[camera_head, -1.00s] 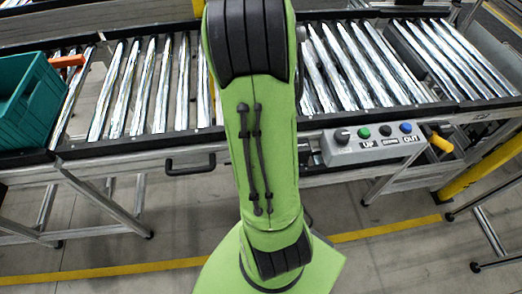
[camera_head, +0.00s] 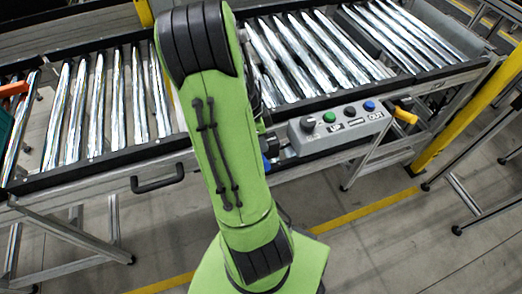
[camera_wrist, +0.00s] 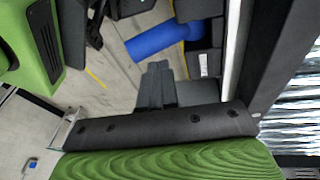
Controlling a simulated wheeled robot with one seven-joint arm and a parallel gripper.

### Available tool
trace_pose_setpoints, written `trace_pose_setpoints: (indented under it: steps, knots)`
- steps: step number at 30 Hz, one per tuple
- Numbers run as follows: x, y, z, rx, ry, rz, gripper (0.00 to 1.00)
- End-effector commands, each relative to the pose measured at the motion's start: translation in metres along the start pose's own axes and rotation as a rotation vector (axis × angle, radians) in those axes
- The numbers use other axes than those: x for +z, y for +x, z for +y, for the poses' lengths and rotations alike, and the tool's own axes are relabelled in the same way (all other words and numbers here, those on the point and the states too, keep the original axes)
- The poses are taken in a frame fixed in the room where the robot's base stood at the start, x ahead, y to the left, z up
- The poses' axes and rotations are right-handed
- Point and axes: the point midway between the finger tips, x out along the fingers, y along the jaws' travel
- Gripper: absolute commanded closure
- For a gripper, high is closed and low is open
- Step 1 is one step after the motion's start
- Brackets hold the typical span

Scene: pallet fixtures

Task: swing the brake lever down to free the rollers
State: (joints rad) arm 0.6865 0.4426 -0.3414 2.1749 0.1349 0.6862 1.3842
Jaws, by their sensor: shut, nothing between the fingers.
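A blue cylindrical grip (camera_wrist: 165,38) sticks out beside a black bracket in the wrist view. Part of the blue grip also shows in the head view (camera_head: 266,163), just left of the control box, partly behind my arm. A lever with a yellow grip (camera_head: 405,116) is at the right end of the control box. No readable label tells which one is the brake lever. My gripper (camera_wrist: 158,68) is shut and empty, its grey fingers close together in front of the blue grip in the picture. I cannot tell whether they touch it.
The grey control box (camera_head: 335,130) with a black knob and green and blue buttons is on the conveyor's front rail. Shiny rollers (camera_head: 115,100) lie behind it. A black pull handle (camera_head: 158,181) juts out at left. A yellow post (camera_head: 460,115) stands at right.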

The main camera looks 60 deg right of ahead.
Motion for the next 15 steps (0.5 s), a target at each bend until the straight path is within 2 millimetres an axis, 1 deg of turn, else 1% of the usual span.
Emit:
trace_pose_setpoints:
  steps: [1, 4, 15]
  knots:
    - [0.0030, 0.0081, 0.0028, 0.003, 0.000, 0.000, 1.00]
    - [0.0061, 0.0152, 0.0056, 0.001, -0.001, 0.000, 1.00]
    - [0.0071, 0.0167, 0.0065, -0.002, 0.000, 0.000, 1.00]
